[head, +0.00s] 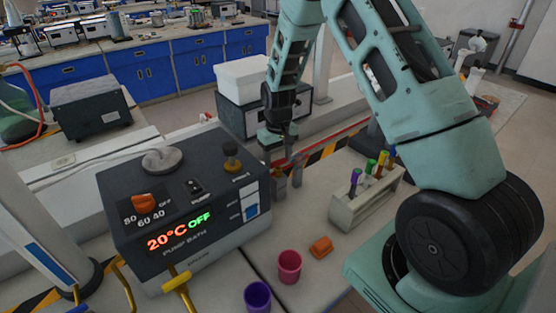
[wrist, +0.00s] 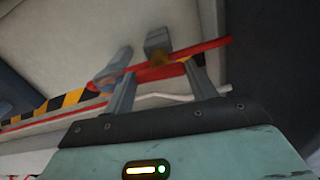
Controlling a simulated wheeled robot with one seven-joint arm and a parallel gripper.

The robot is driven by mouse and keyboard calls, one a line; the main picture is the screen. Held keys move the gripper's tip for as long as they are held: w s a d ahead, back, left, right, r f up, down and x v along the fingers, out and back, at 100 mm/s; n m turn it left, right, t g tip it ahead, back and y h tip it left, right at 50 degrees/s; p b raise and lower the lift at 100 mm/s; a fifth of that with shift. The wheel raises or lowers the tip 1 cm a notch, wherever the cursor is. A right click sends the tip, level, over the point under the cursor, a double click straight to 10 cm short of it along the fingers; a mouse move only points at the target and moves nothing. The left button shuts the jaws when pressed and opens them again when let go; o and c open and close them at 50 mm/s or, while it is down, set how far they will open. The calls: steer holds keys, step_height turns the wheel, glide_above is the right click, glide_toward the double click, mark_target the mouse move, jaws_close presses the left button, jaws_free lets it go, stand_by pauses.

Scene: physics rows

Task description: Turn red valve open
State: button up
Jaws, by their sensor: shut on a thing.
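The red valve handle (wrist: 150,73) shows in the wrist view as a red bar running across between my gripper's two grey fingers. My gripper (wrist: 160,72) is shut on it, with one finger on each side. Grey fittings (wrist: 157,42) stand close behind the handle. In the head view my gripper (head: 290,158) points down just right of the pump bath box, above two small grey upright parts (head: 280,186). The fingers and wrist hide most of the handle there, and how far it is turned cannot be told.
The dark pump bath (head: 190,200) reads 20°C OFF and stands close left of my gripper. A tube rack (head: 350,212) is to the right. A pink cup (head: 289,266), a purple cup (head: 257,296) and an orange piece (head: 321,246) are in front.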

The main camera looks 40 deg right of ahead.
mark_target(278, 160)
steer(key=shift+n, duration=0.5)
steer(key=o, duration=1)
step_height(278, 160, up, 18)
steer(key=b, duration=0.3)
steer(key=shift+f+b, duration=0.25)
steer(key=shift+b, duration=0.05)
